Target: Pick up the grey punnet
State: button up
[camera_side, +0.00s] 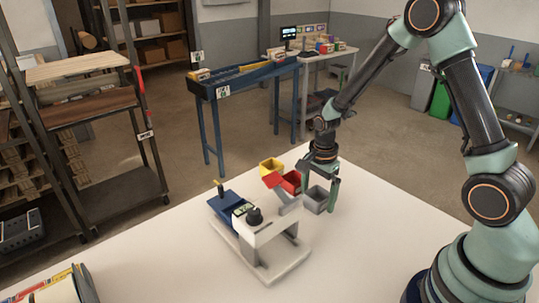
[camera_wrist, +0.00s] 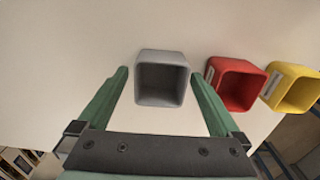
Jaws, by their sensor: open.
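The grey punnet (camera_side: 316,199) is a small open-topped box standing on the white table in the side view. In the wrist view the grey punnet (camera_wrist: 162,78) lies between the tips of my two green fingers, with its open side facing the camera and nothing visible inside. My gripper (camera_side: 322,182) is open and points down at the punnet. In the wrist view my gripper (camera_wrist: 160,90) has one finger on each side of the punnet, with a small gap showing on both sides. Whether the fingertips reach below its rim is unclear.
A red punnet (camera_side: 291,181) and a yellow punnet (camera_side: 271,165) stand beside the grey one; in the wrist view the red one (camera_wrist: 234,84) is close to my right finger. A blue and white device (camera_side: 262,228) stands at the front left. The table's right side is clear.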

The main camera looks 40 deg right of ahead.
jog(key=shift+f, duration=0.4)
jog(key=c, duration=1.3)
jog(key=shift+r, duration=0.1)
